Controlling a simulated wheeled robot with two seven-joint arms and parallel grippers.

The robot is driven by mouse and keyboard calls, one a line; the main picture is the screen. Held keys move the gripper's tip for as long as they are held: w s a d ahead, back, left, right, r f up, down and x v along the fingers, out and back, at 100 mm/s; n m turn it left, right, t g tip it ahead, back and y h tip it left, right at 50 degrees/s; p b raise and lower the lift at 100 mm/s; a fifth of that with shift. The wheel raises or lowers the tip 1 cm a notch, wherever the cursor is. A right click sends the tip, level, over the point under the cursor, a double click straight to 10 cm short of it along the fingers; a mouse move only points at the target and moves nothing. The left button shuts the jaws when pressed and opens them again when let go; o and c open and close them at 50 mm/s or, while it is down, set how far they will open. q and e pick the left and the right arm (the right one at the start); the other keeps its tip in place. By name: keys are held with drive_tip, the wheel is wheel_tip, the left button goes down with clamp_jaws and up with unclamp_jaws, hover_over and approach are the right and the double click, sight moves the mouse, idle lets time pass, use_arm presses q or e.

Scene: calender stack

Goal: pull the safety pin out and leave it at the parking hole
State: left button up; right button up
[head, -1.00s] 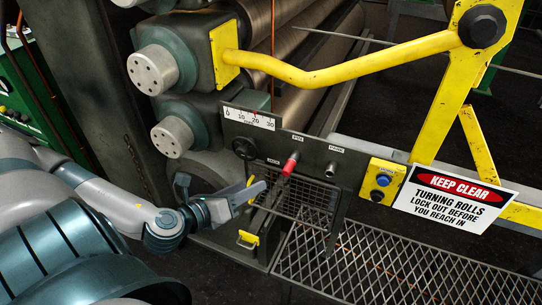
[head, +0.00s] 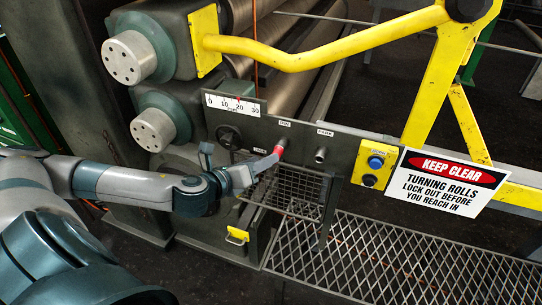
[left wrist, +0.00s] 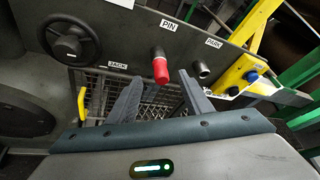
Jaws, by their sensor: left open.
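The safety pin has a red handle (head: 268,162) and stands in a dark collar under the PIN label on the grey panel. In the left wrist view the red handle (left wrist: 160,72) shows between my two finger tips, with gaps on both sides. My left gripper (head: 256,170) is open, right at the handle; I cannot tell how far the fingers reach along it. The parking hole is a short metal tube (head: 320,155) under the PARK label, right of the pin; it also shows in the left wrist view (left wrist: 200,69). My right gripper is not in view.
A black handwheel (head: 228,138) sits left of the pin. A wire mesh basket (head: 292,190) lies below the panel. A yellow box with a blue button (head: 375,163) is right of the parking tube. A yellow bar (head: 320,55) crosses above, and a warning sign (head: 450,182) hangs at right.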

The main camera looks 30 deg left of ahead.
sight(278, 151)
use_arm(q)
drive_tip(key=shift+p+x, duration=0.7)
drive_tip(key=shift+x, duration=2)
drive_tip(key=shift+c, duration=0.7)
clamp_jaws()
